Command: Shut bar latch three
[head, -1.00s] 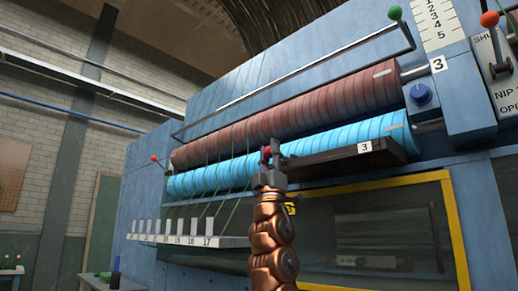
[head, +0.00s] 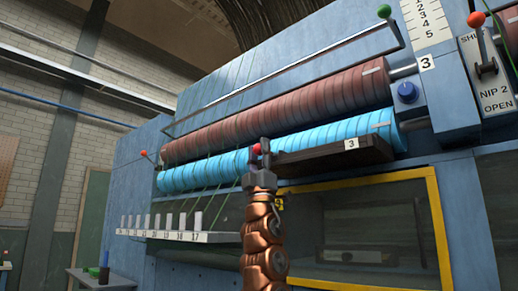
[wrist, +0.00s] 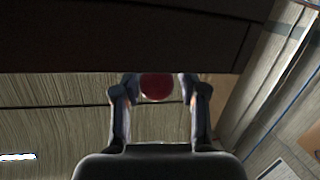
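Bar latch three appears to be the dark bar (head: 320,158) with the white "3" label, in front of the blue roller in the head view. A red ball knob (head: 257,149) shows by its left end. My gripper (head: 262,153) is at the knob, low in front of the rollers. In the wrist view, its two fingers stand either side of the knob (wrist: 157,87), which fills nearly all the space between the tips, so the gripper looks shut on it. The dark bar (wrist: 130,35) spans the top of that view. How the knob joins the bar is hidden.
A brown roller (head: 280,108) lies above the blue roller (head: 205,172). A numbered white ledge (head: 180,236) is on the left. A yellow-framed window (head: 432,215) is below the bar. A green-knobbed rail (head: 300,70) and the "NIP 2 OPEN" lever (head: 487,65) are above and right.

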